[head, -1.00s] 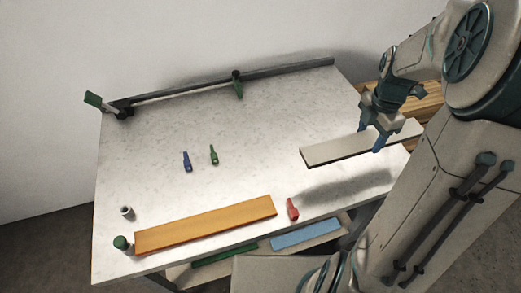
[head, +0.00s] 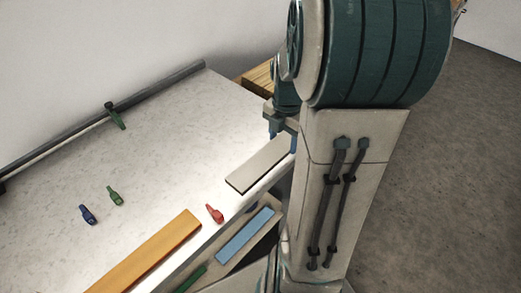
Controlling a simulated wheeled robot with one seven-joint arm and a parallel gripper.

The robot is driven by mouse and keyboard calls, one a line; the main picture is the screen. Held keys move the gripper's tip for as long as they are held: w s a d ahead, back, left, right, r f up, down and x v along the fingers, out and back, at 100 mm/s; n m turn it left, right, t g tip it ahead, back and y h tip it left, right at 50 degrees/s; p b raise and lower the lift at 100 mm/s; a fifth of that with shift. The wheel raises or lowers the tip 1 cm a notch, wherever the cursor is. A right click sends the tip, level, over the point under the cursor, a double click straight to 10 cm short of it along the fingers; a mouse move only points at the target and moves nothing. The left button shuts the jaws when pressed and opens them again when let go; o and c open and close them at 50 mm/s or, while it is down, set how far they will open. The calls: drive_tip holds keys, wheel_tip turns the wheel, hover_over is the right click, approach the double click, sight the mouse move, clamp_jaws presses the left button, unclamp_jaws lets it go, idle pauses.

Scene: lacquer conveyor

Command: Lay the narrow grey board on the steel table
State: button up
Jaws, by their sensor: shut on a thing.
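The narrow grey board (head: 258,166) is a pale, flat strip over the right part of the steel table (head: 160,150), near its front edge. My gripper (head: 283,134) is shut on the board toward its far right end. My arm hides the rest of that end and part of the fingers. I cannot tell whether the board touches the table top or hangs just above it.
An orange board (head: 150,255) lies along the front edge. A blue board (head: 245,235) sits on a lower shelf. A rail (head: 150,95) runs along the back. The table's middle is clear.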

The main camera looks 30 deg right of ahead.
drive_tip(key=w+a+f, duration=0.1)
drive_tip(key=w, duration=0.1)
drive_tip(key=w+a+f, duration=0.2)
drive_tip(key=shift+a, duration=0.15)
drive_tip(key=shift+f, duration=1.95)
drive_tip(key=shift+f, duration=0.15)
drive_tip(key=o, duration=1.2)
drive_tip(key=shift+c, duration=0.2)
drive_tip(key=shift+s, duration=0.1)
